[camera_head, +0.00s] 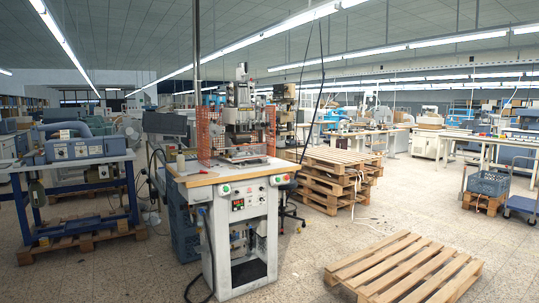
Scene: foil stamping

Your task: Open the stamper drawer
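The foil stamper (243,122) stands on a wooden-topped white cabinet (240,215), a little left of the middle in the head view. Orange mesh guards (209,137) flank its press head. A flat plate (243,158) sits low under the head, near the front of the worktop; I cannot tell whether this is the drawer or how far out it is. Buttons and a control panel are on the cabinet's front. Neither of my grippers shows in the head view.
A wooden pallet (405,268) lies on the floor at the front right. Stacked pallets (333,178) stand right behind the stamper. A blue bench (70,165) with a machine is at left. A dark cable hangs by the cabinet's left side. Tiled floor in front is partly clear.

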